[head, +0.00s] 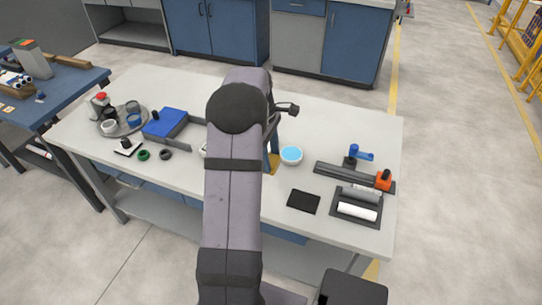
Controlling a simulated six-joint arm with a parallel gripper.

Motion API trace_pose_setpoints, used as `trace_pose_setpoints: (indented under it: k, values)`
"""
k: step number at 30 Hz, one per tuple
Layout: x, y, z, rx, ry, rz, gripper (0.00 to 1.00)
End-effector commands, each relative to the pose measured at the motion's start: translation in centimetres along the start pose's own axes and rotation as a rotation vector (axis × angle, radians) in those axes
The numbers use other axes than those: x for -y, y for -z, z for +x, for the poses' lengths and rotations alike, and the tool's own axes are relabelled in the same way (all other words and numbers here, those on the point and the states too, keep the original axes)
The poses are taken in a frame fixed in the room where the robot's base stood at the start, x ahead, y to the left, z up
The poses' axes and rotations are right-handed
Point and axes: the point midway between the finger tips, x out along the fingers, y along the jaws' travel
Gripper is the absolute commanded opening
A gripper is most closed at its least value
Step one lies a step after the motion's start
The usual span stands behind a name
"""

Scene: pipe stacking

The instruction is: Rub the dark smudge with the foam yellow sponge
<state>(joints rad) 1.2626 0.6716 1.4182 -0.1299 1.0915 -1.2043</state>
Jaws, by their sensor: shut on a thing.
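My gripper (274,148) points down over the middle of the white table, mostly hidden behind my own arm. It is shut on a small yellow piece (274,163), which looks like the edge of the foam sponge. The yellow piece is low, close to the tabletop, but I cannot tell whether it touches. I cannot make out the dark smudge; my arm covers part of the table.
A black square pad (303,201) lies in front of the bowl. On the right are a grey rail with an orange block (384,180) and a dark tray with pipes (357,211). On the left are a round tray with cups (122,132), a blue-topped box (165,122) and small rings.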

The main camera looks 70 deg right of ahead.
Motion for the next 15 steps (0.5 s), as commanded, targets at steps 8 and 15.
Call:
trace_pose_setpoints:
  k: [8, 15]
  values:
    - [1.8, 3.5, -2.3, 0.001, -0.007, -0.085, 0.32]
    - [6.0, 8.5, -2.9, 0.002, -0.022, -0.226, 0.32]
